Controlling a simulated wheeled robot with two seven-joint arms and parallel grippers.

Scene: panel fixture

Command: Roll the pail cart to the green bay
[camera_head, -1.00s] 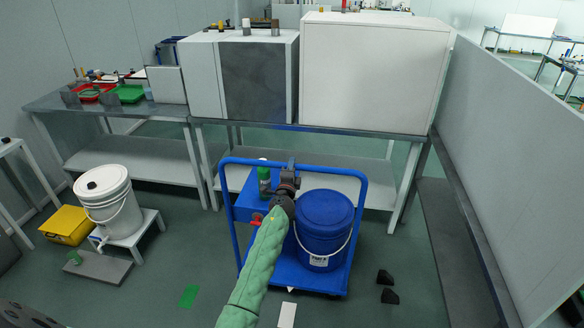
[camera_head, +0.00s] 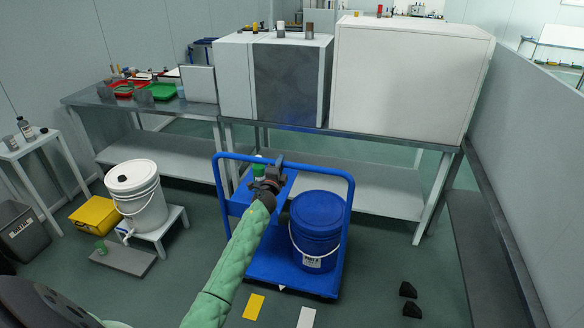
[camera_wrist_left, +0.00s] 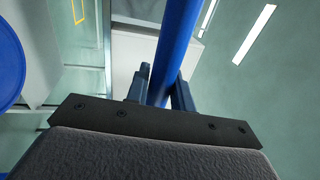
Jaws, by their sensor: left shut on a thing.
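The blue cart (camera_head: 268,272) stands on the floor in front of the long bench, with a hooped push handle (camera_head: 320,171). A lidded blue pail (camera_head: 316,228) with a white bail and label stands upright on its deck at the right. My left gripper (camera_head: 279,160) is shut on the handle's top bar. The left wrist view shows the blue bar (camera_wrist_left: 178,40) running between my left gripper's fingers (camera_wrist_left: 161,90). A yellow floor patch (camera_head: 254,306) and a white strip (camera_head: 306,318) lie in front of the cart. No green floor patch shows now. My right gripper is out of view.
A white dispenser pail (camera_head: 138,200) on a low stand (camera_head: 176,222) and a yellow bin (camera_head: 95,216) stand left. Two black wedges (camera_head: 408,289) lie right. The bench's lower shelf (camera_head: 385,190) is close behind.

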